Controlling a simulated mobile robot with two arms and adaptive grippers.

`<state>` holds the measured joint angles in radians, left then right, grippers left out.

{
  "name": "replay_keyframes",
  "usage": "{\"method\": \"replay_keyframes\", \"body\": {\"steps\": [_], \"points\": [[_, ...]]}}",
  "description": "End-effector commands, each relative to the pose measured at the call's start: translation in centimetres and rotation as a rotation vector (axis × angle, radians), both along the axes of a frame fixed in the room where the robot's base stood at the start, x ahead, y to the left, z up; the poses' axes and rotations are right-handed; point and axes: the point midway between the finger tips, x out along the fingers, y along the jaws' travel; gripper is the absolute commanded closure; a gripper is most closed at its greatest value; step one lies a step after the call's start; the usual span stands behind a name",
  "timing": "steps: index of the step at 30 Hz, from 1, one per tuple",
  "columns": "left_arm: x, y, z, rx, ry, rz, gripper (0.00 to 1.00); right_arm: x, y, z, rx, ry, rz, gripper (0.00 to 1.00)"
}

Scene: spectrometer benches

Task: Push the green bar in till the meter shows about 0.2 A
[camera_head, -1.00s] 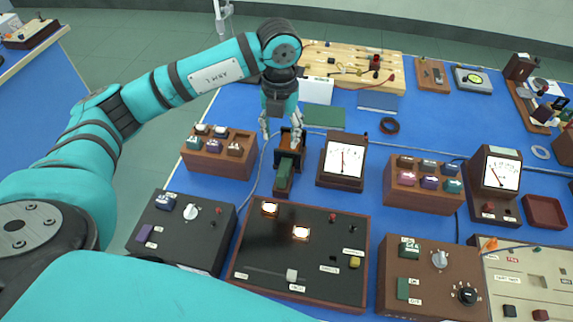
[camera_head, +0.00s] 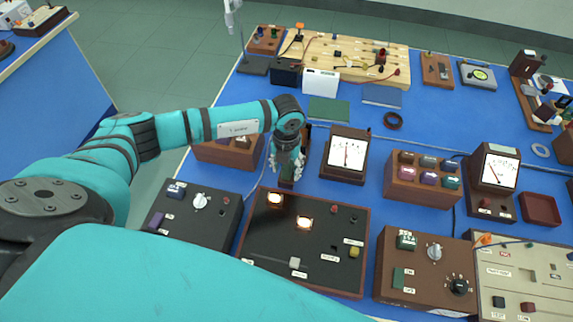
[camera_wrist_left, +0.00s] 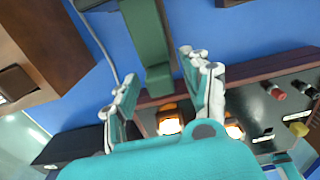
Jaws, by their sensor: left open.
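The green bar (camera_head: 287,183) sticks out of a dark wooden holder (camera_head: 306,134) toward the black lamp panel. In the left wrist view the green bar (camera_wrist_left: 148,45) runs down between my fingers. My left gripper (camera_head: 286,165) is open around the bar's near end, one finger on each side, with no clear contact visible. It also shows in the left wrist view (camera_wrist_left: 160,75). A meter (camera_head: 347,153) with a white dial stands right of the bar, its needle near upright. Its numbers are too small to read. My right gripper is out of view.
The black panel (camera_head: 330,268) with two lit lamps lies just in front of the bar. A wooden block with buttons (camera_head: 228,155) is at left. A second meter (camera_head: 499,172) stands at right.

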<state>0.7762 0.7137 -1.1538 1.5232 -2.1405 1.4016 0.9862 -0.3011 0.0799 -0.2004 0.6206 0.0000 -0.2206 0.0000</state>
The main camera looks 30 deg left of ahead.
Motion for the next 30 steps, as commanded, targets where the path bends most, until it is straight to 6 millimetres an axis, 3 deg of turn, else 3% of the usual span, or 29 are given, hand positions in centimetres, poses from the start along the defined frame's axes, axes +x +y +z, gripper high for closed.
{"method": "replay_keyframes", "body": {"steps": [7, 18, 30], "points": [[0.01, 0.01, -0.11, 0.0, 0.0, 0.0, 0.52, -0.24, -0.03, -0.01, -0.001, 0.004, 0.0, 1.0], [0.03, 0.07, -0.06, 0.001, -0.001, 0.001, 0.99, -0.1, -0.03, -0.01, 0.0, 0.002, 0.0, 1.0], [0.65, 0.3, -0.3, 0.004, -0.003, 0.004, 1.0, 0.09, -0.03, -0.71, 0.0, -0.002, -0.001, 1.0]]}}
